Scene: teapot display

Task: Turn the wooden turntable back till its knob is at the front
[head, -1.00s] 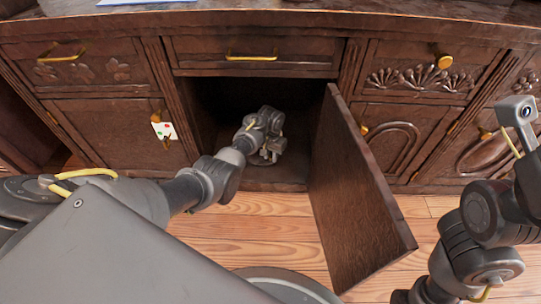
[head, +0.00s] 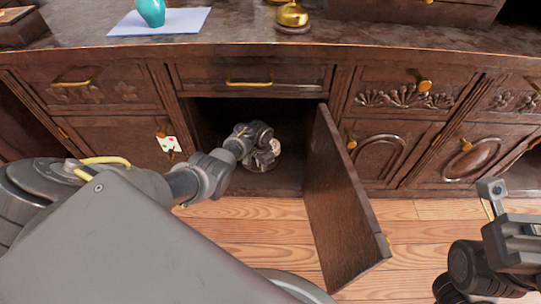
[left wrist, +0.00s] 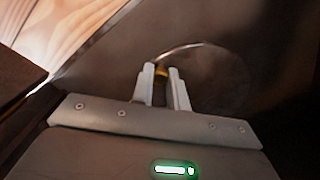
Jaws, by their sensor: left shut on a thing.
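The wooden turntable (left wrist: 218,82) shows in the left wrist view as a dark round disc with a pale curved rim line, much in shadow. Its gold knob (left wrist: 161,73) sits between the two pale fingers of my left gripper (left wrist: 162,84), which is shut on it. In the head view my left gripper (head: 265,160) reaches into the open middle compartment of the cabinet. My arm hides most of the turntable there. A small pale pinkish thing (head: 275,146) shows beside the gripper; I cannot tell what it is.
The open cabinet door (head: 345,205) stands out just right of the compartment. A closed drawer (head: 250,78) is above the opening. On the countertop are a teal vessel (head: 151,11) on a white sheet (head: 185,22) and a brass object (head: 292,15).

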